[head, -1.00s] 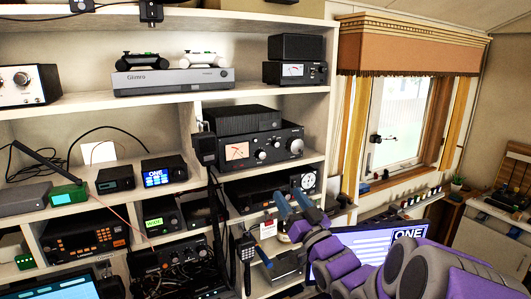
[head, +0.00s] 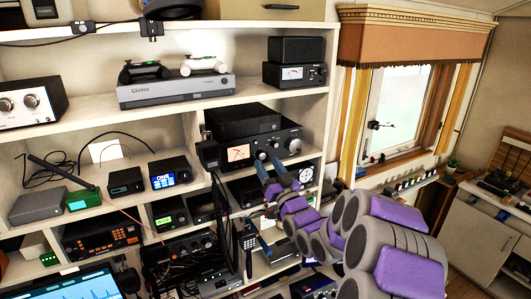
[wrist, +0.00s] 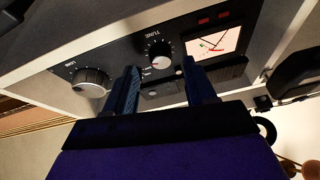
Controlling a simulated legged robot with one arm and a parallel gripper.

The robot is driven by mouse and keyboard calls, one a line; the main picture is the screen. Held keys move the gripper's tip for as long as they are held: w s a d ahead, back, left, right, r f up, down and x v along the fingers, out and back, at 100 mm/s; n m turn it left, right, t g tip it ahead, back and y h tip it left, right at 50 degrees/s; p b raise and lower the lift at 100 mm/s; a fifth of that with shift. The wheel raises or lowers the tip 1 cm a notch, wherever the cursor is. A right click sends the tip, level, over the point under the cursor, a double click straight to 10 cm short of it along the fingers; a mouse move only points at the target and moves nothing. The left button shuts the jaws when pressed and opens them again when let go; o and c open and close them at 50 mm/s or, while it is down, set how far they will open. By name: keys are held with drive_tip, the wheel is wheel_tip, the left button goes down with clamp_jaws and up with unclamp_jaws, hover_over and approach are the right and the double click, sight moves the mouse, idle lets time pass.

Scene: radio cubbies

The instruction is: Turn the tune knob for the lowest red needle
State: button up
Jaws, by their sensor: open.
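The black radio unit with the red-needle meter (head: 239,153) stands on the middle shelf. In the wrist view, which is roughly upside down, its panel shows the knob marked TUNE (wrist: 161,54), a lit meter (wrist: 213,43) with thin red and dark lines, and a LOAD knob (wrist: 91,82). The exact needle reading is too small to tell. My gripper (head: 269,166) is open in front of the panel. In the wrist view, its fingers (wrist: 163,82) are spread to either side below the TUNE knob, apparently short of it. Contact cannot be seen.
A console (head: 176,90) with two controllers sits on the shelf above. A small metered unit (head: 295,74) stands to its right. A dark handset (head: 208,153) hangs beside the radio's left edge. Several radios and cables crowd the lower shelves.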

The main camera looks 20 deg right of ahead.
sight(261, 155)
drive_tip(key=shift+p+x, duration=0.5)
drive_tip(key=shift+x, duration=0.8)
clamp_jaws()
drive_tip(key=n+b, duration=0.1)
drive_tip(key=n+y+b, duration=0.1)
drive_tip(key=n+b, duration=0.1)
drive_tip(key=shift+d+f+y, duration=0.1)
drive_tip(key=shift+f+y, duration=0.1)
drive_tip(key=shift+y, duration=0.1)
drive_tip(key=shift+r+n+g+y+b, duration=0.15)
drive_tip(key=shift+n+y+b, duration=0.35)
drive_tip(key=shift+n, duration=0.4)
drive_tip(key=shift+r+n+g+y+b, duration=0.15)
drive_tip(key=shift+n+y+b, duration=0.3)
drive_tip(key=shift+n, duration=0.45)
unclamp_jaws()
drive_tip(key=shift+f, duration=0.1)
